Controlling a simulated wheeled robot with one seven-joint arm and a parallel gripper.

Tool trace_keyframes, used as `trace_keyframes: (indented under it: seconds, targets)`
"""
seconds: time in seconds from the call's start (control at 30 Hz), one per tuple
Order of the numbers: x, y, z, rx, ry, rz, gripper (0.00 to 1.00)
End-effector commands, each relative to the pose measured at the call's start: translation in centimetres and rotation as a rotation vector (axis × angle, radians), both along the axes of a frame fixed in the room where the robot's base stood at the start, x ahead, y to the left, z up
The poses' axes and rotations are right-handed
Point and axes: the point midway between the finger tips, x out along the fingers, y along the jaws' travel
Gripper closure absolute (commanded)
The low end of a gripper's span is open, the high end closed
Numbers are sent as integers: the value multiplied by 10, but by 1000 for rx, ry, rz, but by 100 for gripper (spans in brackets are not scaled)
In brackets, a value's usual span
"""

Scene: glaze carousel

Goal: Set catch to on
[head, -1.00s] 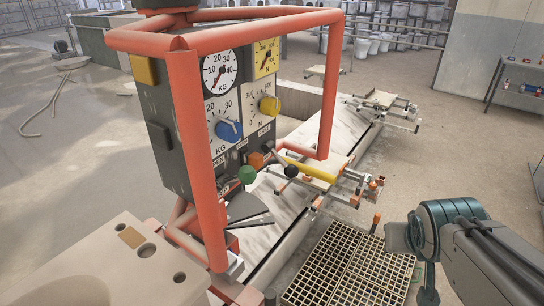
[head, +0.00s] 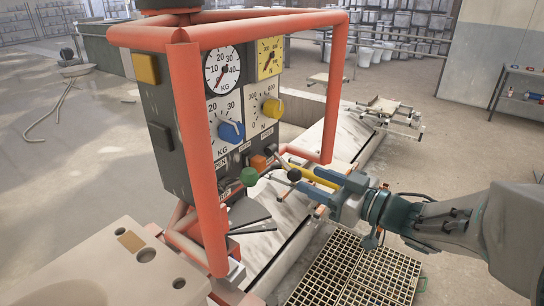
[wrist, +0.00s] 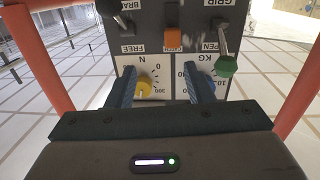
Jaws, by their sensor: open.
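The catch appears to be the small orange block (head: 258,163) low on the dark control panel (head: 170,153), between a green-knobbed lever (head: 249,176) and a black-knobbed lever (head: 294,175). In the wrist view, where the panel lettering is upside down, the orange block (wrist: 173,39) sits near top centre, beyond my fingertips. My gripper (head: 318,185) is open and empty in front of the panel, to the right of the levers. In the wrist view my gripper (wrist: 160,80) has its fingers well apart.
An orange-red tube frame (head: 204,150) surrounds the panel, with uprights on both sides. A blue knob (head: 231,131) and a yellow knob (head: 271,108) sit above the levers. Grating (head: 350,270) covers the floor below.

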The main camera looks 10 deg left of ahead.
Motion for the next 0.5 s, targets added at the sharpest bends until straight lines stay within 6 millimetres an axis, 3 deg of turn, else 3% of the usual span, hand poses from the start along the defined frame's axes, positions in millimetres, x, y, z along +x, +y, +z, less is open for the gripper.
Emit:
trace_keyframes:
  seconds: [0.1, 0.27, 0.5]
  targets:
    - [-8, 5, 0, 27, 13, 63, 53]
    - [-6, 18, 1, 34, 15, 82, 53]
    - [11, 62, 2, 34, 16, 82, 53]
